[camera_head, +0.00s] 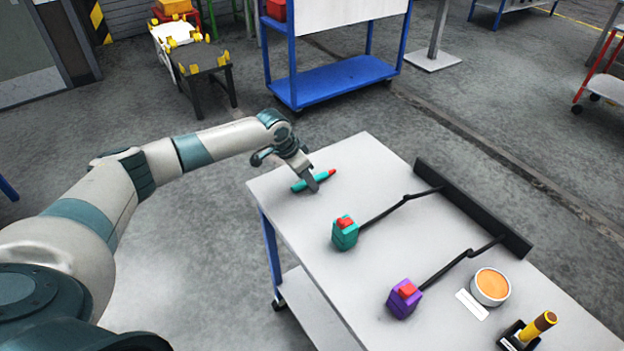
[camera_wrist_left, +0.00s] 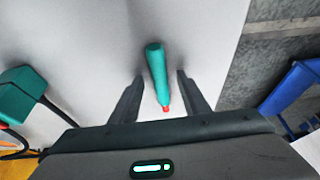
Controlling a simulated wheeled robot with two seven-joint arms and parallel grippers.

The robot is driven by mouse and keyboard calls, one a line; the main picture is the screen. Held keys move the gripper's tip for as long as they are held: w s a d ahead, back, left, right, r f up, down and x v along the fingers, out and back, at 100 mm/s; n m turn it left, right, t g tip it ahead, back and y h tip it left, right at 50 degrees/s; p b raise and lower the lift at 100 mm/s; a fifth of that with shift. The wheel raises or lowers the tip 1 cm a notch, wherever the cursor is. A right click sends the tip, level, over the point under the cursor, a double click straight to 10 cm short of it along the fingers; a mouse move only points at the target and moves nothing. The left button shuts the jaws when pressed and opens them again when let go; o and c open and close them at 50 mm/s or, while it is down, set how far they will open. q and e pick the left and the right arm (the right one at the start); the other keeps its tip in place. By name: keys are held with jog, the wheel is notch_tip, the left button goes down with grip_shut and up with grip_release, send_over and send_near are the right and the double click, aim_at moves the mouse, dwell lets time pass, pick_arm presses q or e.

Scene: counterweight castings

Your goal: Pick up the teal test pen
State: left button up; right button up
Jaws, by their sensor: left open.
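The teal test pen (camera_head: 299,185) has a red tip and lies near the far left corner of the white table (camera_head: 290,215). In the left wrist view the pen (camera_wrist_left: 156,68) lies lengthwise between the two dark fingers, with its red tip toward the gripper body. My left gripper (camera_head: 313,184) is open over the pen, pointing down, and partly hides its middle. In the wrist view the left gripper (camera_wrist_left: 160,98) shows a gap on both sides of the pen. The exact height of the fingers above the table is hard to tell. My right gripper is not in view.
A teal block with a red top (camera_head: 344,233) and a purple block (camera_head: 404,299) are joined by dark leads to a black rail (camera_head: 470,205). An orange-topped round tub (camera_head: 490,287) and a yellow-handled tool (camera_head: 538,326) stand at the near right. Bare tabletop surrounds the pen.

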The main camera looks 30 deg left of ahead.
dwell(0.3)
pick_arm(q)
jog(key=c, duration=1)
jog(key=shift+r, duration=0.1)
jog(key=shift+r+b, duration=0.45)
jog(key=shift+r, duration=0.05)
notch_tip(320, 180, up, 2)
jog(key=shift+r+b, duration=0.15)
jog(key=shift+b, duration=0.5)
jog(key=shift+d+r+b, duration=0.7)
jog(key=shift+d+r, duration=0.55)
jog(key=shift+d, duration=0.7)
jog(key=shift+d+r+b, duration=0.65)
jog(key=shift+d+r, duration=0.65)
jog(key=shift+d, duration=0.65)
jog(key=shift+d+r+b, duration=0.7)
jog(key=shift+d+r, duration=0.55)
jog(key=shift+d, duration=0.7)
